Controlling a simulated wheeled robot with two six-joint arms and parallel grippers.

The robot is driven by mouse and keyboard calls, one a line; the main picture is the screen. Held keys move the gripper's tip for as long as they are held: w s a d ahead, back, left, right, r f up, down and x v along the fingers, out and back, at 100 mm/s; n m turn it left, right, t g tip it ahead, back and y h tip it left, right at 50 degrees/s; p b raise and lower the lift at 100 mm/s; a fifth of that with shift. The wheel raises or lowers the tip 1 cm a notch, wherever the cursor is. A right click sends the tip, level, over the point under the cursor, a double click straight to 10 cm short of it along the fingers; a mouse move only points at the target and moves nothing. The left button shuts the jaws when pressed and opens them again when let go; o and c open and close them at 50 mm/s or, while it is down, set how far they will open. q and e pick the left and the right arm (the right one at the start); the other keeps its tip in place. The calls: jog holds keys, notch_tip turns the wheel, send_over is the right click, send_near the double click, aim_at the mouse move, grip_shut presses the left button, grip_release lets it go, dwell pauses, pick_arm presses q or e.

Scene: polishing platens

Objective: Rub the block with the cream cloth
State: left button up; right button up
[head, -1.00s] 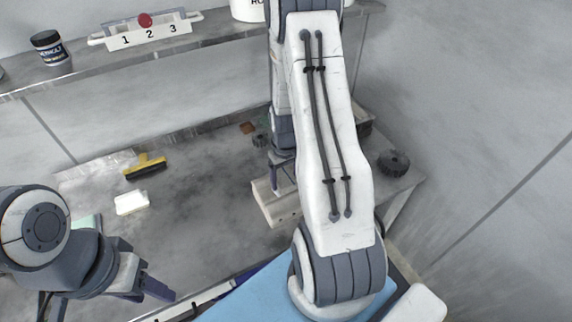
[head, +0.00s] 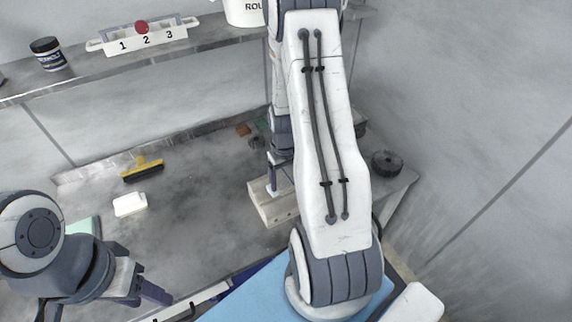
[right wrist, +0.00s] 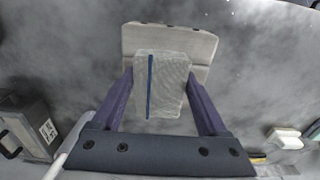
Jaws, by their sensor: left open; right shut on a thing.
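My right gripper (right wrist: 160,90) is shut on a pale cloth (right wrist: 172,88) with a dark blue stripe. The cloth looks greyish cream in the right wrist view. A pale beige block (right wrist: 190,38) lies just beyond and under the cloth, which covers part of its top. Whether the cloth presses on it is hard to tell. In the head view the block (head: 262,208) stands on the bench below my right gripper (head: 272,186), partly hidden by my right arm. My left gripper (head: 153,292) is open and empty at the lower left, apart from the block.
A white piece (head: 130,204) and a yellow-and-black brush (head: 143,171) lie on the grey bench, left of the block. A dark round knob-like part (head: 387,164) sits at the bench's right end. A numbered rack (head: 146,37) and a jar (head: 48,54) stand on the shelf. The bench middle is clear.

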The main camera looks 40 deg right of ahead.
aim_at(282, 180)
jog(key=shift+w+a+r+p, duration=0.1)
jog(key=shift+a+r+p, duration=0.25)
jog(key=shift+r, duration=0.2)
jog(key=shift+a+r+p, duration=0.2)
jog(key=shift+r+p, duration=0.1)
jog(key=shift+r, duration=0.2)
jog(key=shift+r+p, duration=1.6)
jog(key=shift+r, duration=0.3)
